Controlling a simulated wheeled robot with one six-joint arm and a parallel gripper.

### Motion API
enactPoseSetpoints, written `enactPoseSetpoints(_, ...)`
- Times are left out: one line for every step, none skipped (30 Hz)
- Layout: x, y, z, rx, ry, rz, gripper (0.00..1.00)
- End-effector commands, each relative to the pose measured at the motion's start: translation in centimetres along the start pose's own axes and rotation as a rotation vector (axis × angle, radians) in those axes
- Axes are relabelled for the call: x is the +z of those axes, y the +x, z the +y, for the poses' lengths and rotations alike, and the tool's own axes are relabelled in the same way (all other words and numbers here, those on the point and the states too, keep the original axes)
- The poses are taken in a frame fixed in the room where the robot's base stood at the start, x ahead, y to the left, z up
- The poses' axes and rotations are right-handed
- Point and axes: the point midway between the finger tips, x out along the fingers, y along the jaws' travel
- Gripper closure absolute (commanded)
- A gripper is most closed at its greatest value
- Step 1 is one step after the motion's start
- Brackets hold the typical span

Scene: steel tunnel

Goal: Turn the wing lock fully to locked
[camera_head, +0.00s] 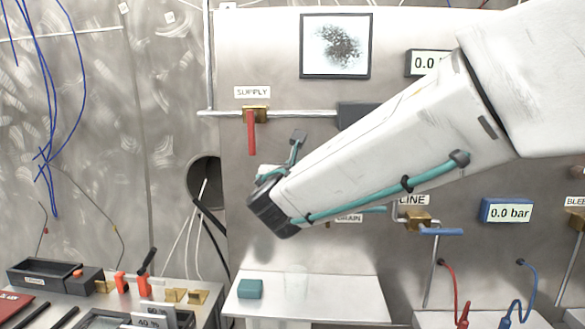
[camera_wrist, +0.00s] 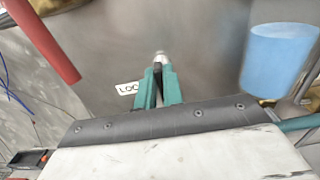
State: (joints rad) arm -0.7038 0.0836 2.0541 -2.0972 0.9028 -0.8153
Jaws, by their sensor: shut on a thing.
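The wing lock (camera_wrist: 160,56) shows in the wrist view only as a small pale metal tip at the ends of my fingers. My gripper (camera_wrist: 159,80) has two teal fingers closed on a narrow dark part there, against the grey panel. The fingers cover most of the lock, so its turn angle cannot be read. A white label (camera_wrist: 128,88) beginning "LOC" is partly hidden by the left finger. In the head view my arm and wrist hide the lock and the fingertips.
The red supply handle (camera_head: 251,132) hangs left of my arm; a red bar (camera_wrist: 42,38) is close in the wrist view. A blue cylinder (camera_wrist: 279,58) is close on the right. The blue line handle (camera_head: 441,231) is to the right. A teal block (camera_head: 249,289) lies on the shelf (camera_head: 330,300).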

Motion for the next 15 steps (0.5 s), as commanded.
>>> enactPoseSetpoints(0.0,-0.01,0.01,0.0,0.004,0.0,1.0)
enactPoseSetpoints(0.0,-0.01,0.0,0.0,0.008,0.0,1.0)
enactPoseSetpoints(0.0,-0.01,-0.01,0.0,0.014,0.0,1.0)
enactPoseSetpoints(0.0,-0.02,-0.02,0.0,0.021,0.0,1.0)
enactPoseSetpoints(-0.01,-0.02,-0.03,0.0,0.029,0.0,1.0)
enactPoseSetpoints(-0.01,-0.02,-0.05,0.0,0.044,0.0,1.0)
enactPoseSetpoints(-0.01,-0.02,-0.07,0.0,0.055,0.0,1.0)
enactPoseSetpoints(-0.01,-0.02,-0.09,0.0,0.07,0.0,1.0)
enactPoseSetpoints(-0.01,-0.02,-0.13,0.0,0.091,0.0,1.0)
enactPoseSetpoints(-0.01,-0.02,-0.15,0.0,0.11,0.0,1.0)
enactPoseSetpoints(-0.02,-0.02,-0.18,0.0,0.129,0.0,1.0)
enactPoseSetpoints(-0.02,-0.02,-0.22,0.0,0.158,0.0,1.0)
enactPoseSetpoints(-0.03,-0.02,-0.26,0.0,0.181,0.0,1.0)
enactPoseSetpoints(-0.04,-0.02,-0.29,0.0,0.206,0.0,1.0)
enactPoseSetpoints(-0.05,-0.02,-0.34,0.0,0.24,0.0,1.0)
